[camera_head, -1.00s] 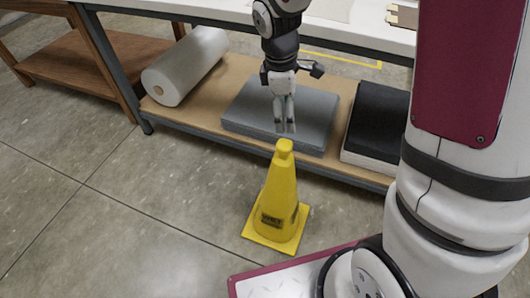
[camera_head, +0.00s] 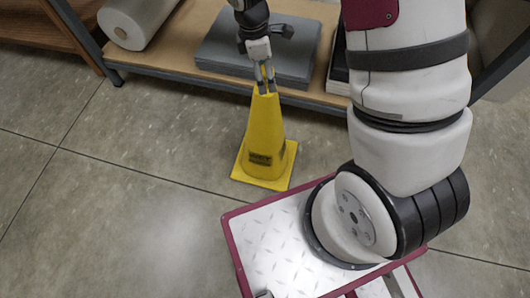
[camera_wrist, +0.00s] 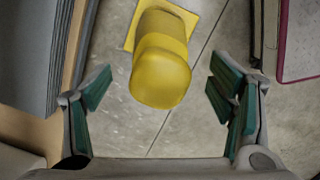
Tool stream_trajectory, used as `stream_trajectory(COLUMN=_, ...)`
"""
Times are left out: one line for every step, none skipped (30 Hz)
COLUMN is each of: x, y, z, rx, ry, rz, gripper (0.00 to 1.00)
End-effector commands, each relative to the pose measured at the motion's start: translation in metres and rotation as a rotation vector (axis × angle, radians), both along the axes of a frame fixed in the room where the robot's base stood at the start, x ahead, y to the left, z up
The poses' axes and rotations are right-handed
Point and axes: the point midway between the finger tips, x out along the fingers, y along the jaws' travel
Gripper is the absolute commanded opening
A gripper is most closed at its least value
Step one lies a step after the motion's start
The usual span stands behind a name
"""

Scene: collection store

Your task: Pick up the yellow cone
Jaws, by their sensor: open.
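The yellow cone (camera_head: 264,140) stands upright on the concrete floor on its square base, with a dark label on its side. My gripper (camera_head: 265,88) is at the cone's top in the head view, pointing down, with a finger on either side of the tip. In the wrist view the cone's rounded top (camera_wrist: 160,75) shows between the open fingers of my gripper (camera_wrist: 166,100), with clear gaps on both sides. The cone's top lies toward the upper part of that view. Nothing is held.
Behind the cone is a bench with a low wooden shelf (camera_head: 185,50). It holds a grey slab (camera_head: 290,55) and a white roll (camera_head: 135,20). My red-edged base is in front at the right. The floor left of the cone is clear.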

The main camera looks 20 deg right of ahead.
Motion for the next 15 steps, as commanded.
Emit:
stream_trajectory(x=0.000, y=0.000, z=-0.005, rx=-0.001, ry=0.002, rz=0.000, gripper=0.76)
stream_trajectory(x=-0.001, y=-0.001, z=-0.008, rx=-0.001, ry=0.002, rz=0.000, gripper=0.76)
stream_trajectory(x=-0.001, y=-0.002, z=-0.013, rx=-0.001, ry=0.002, rz=0.000, gripper=0.76)
stream_trajectory(x=-0.001, y=-0.002, z=-0.017, rx=-0.001, ry=0.002, rz=0.000, gripper=0.76)
stream_trajectory(x=-0.001, y=-0.003, z=-0.021, rx=-0.001, ry=0.002, rz=0.000, gripper=0.76)
stream_trajectory(x=-0.001, y=-0.003, z=-0.027, rx=-0.001, ry=0.002, rz=0.000, gripper=0.76)
stream_trajectory(x=-0.001, y=-0.004, z=-0.031, rx=0.000, ry=0.003, rz=0.000, gripper=0.76)
stream_trajectory(x=-0.002, y=-0.005, z=-0.036, rx=0.000, ry=0.004, rz=-0.001, gripper=0.76)
stream_trajectory(x=-0.002, y=-0.005, z=-0.041, rx=0.000, ry=0.004, rz=-0.001, gripper=0.76)
stream_trajectory(x=-0.002, y=-0.006, z=-0.045, rx=0.000, ry=0.003, rz=0.000, gripper=0.76)
stream_trajectory(x=-0.002, y=-0.006, z=-0.047, rx=-0.001, ry=0.002, rz=0.000, gripper=0.76)
stream_trajectory(x=-0.002, y=-0.007, z=-0.049, rx=0.000, ry=0.002, rz=0.000, gripper=0.76)
stream_trajectory(x=-0.002, y=-0.007, z=-0.050, rx=-0.001, ry=0.001, rz=-0.001, gripper=0.76)
stream_trajectory(x=-0.002, y=-0.007, z=-0.050, rx=0.000, ry=0.001, rz=-0.001, gripper=0.76)
stream_trajectory(x=-0.002, y=-0.007, z=-0.049, rx=0.000, ry=0.001, rz=-0.001, gripper=0.76)
